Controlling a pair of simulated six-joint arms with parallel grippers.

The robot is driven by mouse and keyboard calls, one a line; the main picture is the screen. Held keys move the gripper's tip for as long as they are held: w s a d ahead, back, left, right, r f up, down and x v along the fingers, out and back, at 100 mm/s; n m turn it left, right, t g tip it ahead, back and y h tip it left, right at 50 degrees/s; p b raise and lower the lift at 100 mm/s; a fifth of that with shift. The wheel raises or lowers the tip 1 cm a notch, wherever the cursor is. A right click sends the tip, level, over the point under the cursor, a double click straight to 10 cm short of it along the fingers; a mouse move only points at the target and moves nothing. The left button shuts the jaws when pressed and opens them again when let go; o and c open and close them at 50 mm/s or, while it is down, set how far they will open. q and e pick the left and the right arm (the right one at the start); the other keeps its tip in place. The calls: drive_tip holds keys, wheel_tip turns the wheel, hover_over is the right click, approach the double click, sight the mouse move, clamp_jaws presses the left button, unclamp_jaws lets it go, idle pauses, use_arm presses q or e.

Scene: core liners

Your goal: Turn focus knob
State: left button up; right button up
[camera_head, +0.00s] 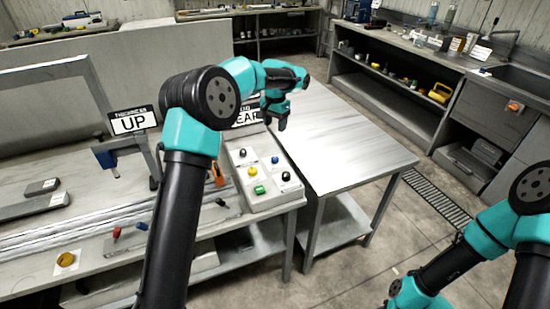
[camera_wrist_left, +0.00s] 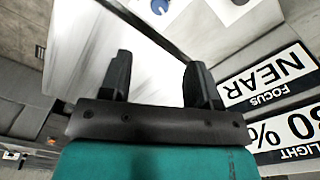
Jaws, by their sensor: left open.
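A light grey control box (camera_head: 237,199) on the bench in the head view carries a yellow knob (camera_head: 252,171), a blue knob (camera_head: 275,160), a black knob (camera_head: 286,176) and a green button (camera_head: 259,190). Which one is the focus knob, I cannot tell. My left gripper (camera_head: 279,112) hangs above and behind the box, apart from it. In the left wrist view my left gripper (camera_wrist_left: 159,78) is open and empty. The blue knob (camera_wrist_left: 160,6) is at the top edge there. A sign reading NEAR, FOCUS (camera_wrist_left: 268,80) shows at right. My right gripper is out of view.
A bare grey table (camera_head: 345,140) adjoins the box on the right. Another yellow knob (camera_head: 66,259) is at the bench's front left. An orange-handled tool (camera_head: 217,174) lies left of the box.

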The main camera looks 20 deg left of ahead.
sight(275, 158)
use_arm(q)
wheel_tip(275, 158, down, 16)
idle(0.6)
drive_tip(key=shift+c, duration=0.4)
drive_tip(key=c, duration=0.8)
drive_tip(key=shift+c, duration=0.2)
drive_tip(key=shift+m, duration=1.5)
drive_tip(key=o, duration=0.9)
